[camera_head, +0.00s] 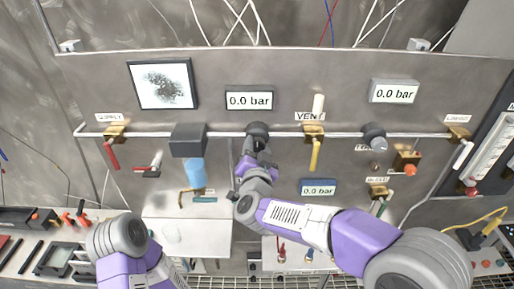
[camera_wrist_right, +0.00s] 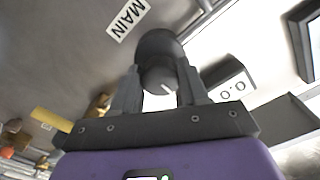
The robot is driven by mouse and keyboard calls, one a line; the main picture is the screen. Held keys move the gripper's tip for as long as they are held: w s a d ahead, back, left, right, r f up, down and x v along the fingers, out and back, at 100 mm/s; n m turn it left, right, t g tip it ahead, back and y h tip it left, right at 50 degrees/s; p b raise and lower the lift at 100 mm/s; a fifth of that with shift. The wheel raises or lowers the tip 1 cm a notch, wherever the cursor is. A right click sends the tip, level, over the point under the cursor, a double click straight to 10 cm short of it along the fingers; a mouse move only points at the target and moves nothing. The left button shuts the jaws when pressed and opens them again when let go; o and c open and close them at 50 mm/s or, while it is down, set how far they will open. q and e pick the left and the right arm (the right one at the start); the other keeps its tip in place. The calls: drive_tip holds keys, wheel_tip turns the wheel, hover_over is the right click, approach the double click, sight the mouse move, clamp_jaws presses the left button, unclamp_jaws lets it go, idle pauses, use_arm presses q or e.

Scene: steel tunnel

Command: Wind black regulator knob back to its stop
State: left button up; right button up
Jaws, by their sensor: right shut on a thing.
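In the head view the dark regulator (camera_head: 257,129) sits on the pipe under a display reading 0.0 bar (camera_head: 249,100). My right gripper (camera_wrist_right: 157,88) is shut on the knob, one finger on each side; it also shows in the head view (camera_head: 257,148), where it partly hides the knob. My left arm shows at the lower left, its gripper out of view.
A yellow vent lever (camera_head: 315,154) hangs right of my gripper, and a second dark regulator (camera_head: 374,133) is further right. A grey box with a blue bowl (camera_head: 194,172) is on the left. Benches with tools line the bottom.

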drive_tip(key=o, duration=1.1)
drive_tip(key=shift+c, duration=0.2)
drive_tip(key=s+b, duration=0.1)
drive_tip(key=s, duration=0.6)
drive_tip(key=shift+s, duration=0.3)
